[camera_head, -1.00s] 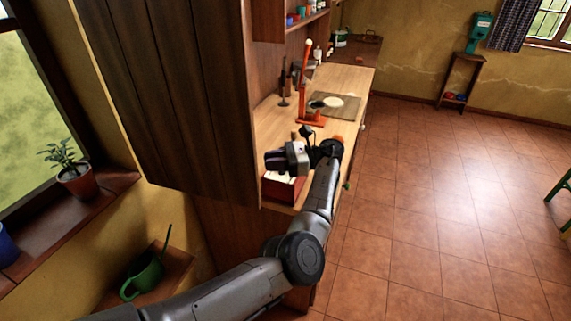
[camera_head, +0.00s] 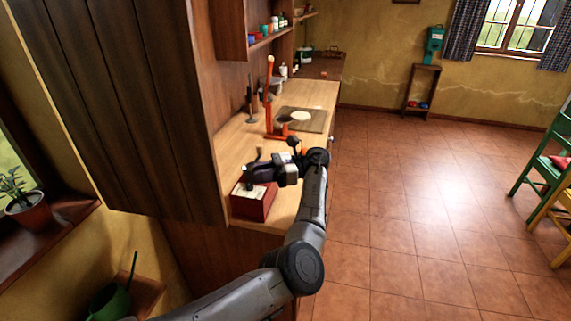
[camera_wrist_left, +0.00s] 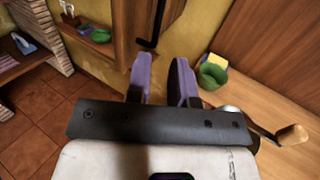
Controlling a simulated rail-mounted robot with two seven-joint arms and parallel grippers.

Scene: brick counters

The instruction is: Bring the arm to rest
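My left arm comes in from the bottom left in the head view. Its gripper (camera_head: 252,174) is above the near end of the wooden counter, over or just beside a red box (camera_head: 254,207) with a pale top. In the left wrist view its two purple fingers (camera_wrist_left: 162,82) stand apart with nothing seen between them. Whether the gripper touches the box cannot be told. My right gripper is in neither view.
An orange lever stand (camera_head: 269,98) and a board (camera_head: 316,122) with a pale round piece are farther along the counter (camera_head: 232,137). A tall dark cabinet (camera_head: 120,100) stands left. The tiled floor (camera_head: 420,200) at right is largely clear. A green chair (camera_head: 541,172) stands far right.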

